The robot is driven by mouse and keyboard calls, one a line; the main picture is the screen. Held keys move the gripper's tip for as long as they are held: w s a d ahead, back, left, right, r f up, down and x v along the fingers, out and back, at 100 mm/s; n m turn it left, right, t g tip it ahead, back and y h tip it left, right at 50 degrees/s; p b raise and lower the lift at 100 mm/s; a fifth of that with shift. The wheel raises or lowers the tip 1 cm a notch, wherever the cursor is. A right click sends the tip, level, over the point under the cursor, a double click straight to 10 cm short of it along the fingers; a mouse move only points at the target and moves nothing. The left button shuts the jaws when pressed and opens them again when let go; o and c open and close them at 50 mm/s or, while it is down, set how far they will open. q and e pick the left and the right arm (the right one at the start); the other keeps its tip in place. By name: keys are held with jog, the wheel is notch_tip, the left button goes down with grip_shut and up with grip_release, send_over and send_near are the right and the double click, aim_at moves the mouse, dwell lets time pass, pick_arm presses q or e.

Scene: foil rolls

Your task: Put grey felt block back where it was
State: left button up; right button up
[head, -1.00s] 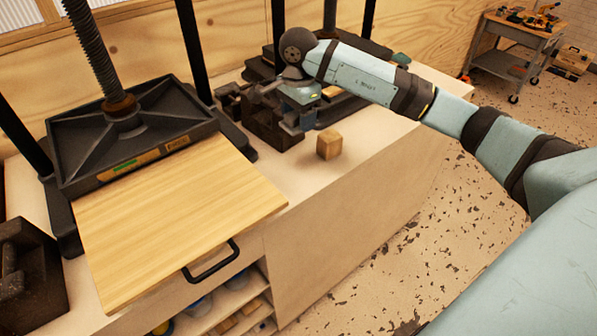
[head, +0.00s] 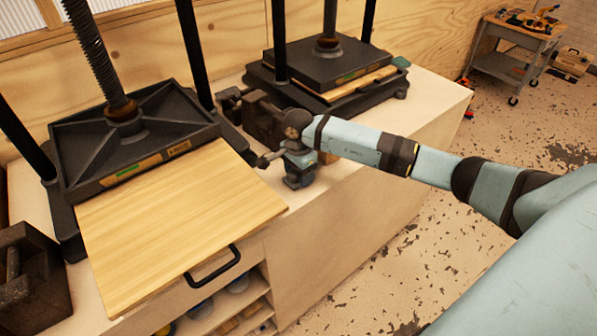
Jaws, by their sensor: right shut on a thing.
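My right gripper (head: 298,181) points down over the pale bench top (head: 335,183), close to its front edge and just right of the pulled-out wooden board (head: 185,215). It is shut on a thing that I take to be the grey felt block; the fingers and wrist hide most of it. I cannot tell whether it touches the bench. My left gripper is not in view.
A small wooden block (head: 328,157) sits partly hidden behind my right arm. Dark iron weights stand behind the gripper (head: 262,122) and at far left (head: 30,275). A near press (head: 135,140) and a far press (head: 325,68) flank the bench's middle.

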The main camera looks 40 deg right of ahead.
jog(key=shift+f, duration=0.2)
jog(key=o, duration=0.9)
jog(key=shift+r, duration=0.1)
jog(key=shift+r, duration=0.65)
notch_tip(320, 180, up, 10)
jog(key=shift+f+b, duration=0.15)
jog(key=shift+b, duration=0.25)
jog(key=shift+r, duration=0.65)
